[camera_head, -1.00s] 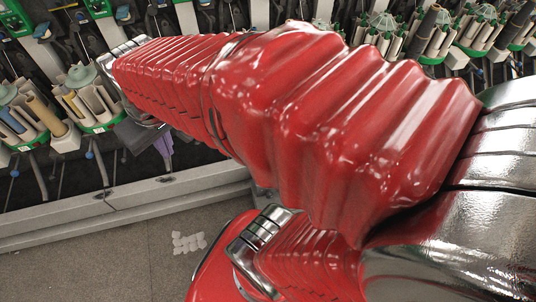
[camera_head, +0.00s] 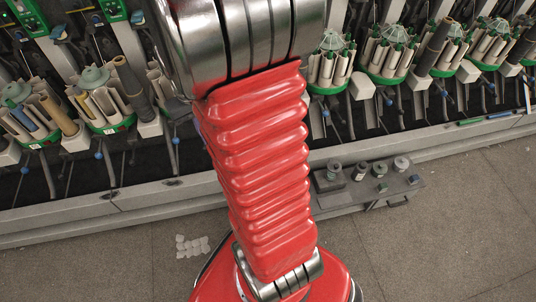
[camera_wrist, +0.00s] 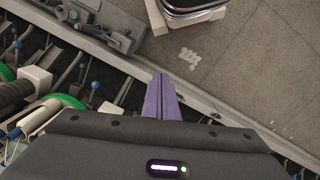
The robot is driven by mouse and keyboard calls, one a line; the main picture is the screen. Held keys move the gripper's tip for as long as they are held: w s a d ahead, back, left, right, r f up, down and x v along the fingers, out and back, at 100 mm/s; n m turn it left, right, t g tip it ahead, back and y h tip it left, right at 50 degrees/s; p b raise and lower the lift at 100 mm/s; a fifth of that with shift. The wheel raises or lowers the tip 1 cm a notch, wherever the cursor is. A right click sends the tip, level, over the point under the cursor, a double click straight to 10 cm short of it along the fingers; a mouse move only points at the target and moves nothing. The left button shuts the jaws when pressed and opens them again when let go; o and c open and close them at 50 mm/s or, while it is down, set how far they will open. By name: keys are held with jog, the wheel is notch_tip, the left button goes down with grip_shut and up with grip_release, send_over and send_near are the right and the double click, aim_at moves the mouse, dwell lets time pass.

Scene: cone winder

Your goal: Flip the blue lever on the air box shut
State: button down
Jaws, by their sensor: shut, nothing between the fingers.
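My gripper (camera_wrist: 163,97) shows in the wrist view as purple fingers, shut and empty, above the machine's front rail. Several blue-tipped levers stand along the machine, such as a blue-tipped lever (camera_head: 99,155) at the left of the head view and a blue-tipped lever (camera_wrist: 94,85) left of my fingers in the wrist view. The fingers appear apart from it.
A low grey box (camera_head: 341,199) with several round pieces on top stands by the machine, right of my arm. Several cone holders (camera_head: 383,52) with green bases line the machine. White scraps (camera_head: 190,246) lie on open floor. A grey rail (camera_head: 150,194) runs along the machine's front.

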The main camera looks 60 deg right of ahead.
jog(key=s+d+f, duration=0.1)
jog(key=d+f, duration=0.9)
jog(key=f, duration=0.3)
jog(key=s+d+f+n+g, duration=0.1)
jog(key=s+d+f, duration=0.1)
jog(key=d+f, duration=0.8)
jog(key=s+d+f+n+g, duration=0.1)
jog(key=s+d+f, duration=0.1)
jog(key=d+f, duration=0.9)
notch_tip(320, 180, down, 7)
jog(key=shift+s+f+y, duration=0.2)
jog(key=shift+s+y, duration=0.05)
jog(key=shift+y, duration=0.15)
jog(key=s+a+f, duration=0.1)
jog(key=s+f, duration=0.5)
jog(key=f, duration=0.4)
jog(key=shift+a+f, duration=0.2)
jog(key=shift+f, duration=0.05)
